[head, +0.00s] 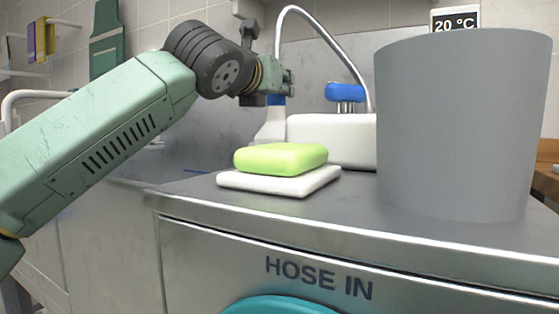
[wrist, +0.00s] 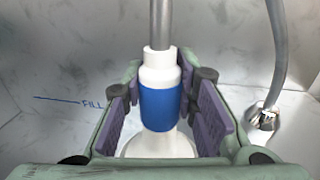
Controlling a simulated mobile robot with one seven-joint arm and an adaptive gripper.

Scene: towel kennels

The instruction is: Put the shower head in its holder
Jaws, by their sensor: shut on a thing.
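The shower head (wrist: 159,108) is white with a blue grip band. It hangs upright between the purple pads of my gripper (wrist: 163,100), which is shut around the blue band. Its white flared end points down and is partly hidden by my gripper in the wrist view. In the head view my gripper (head: 286,82) is above the back of the counter, and the shower head's white flared end (head: 271,128) shows below it. A grey hose (head: 318,24) leaves the top of the shower head and arcs right and down. I cannot make out the holder for certain.
A large grey bucket (head: 460,125) stands on the steel counter (head: 355,208) at the right. A green folded towel (head: 280,158) lies on a white one (head: 240,182). A chrome hose fitting (wrist: 262,118) is at right.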

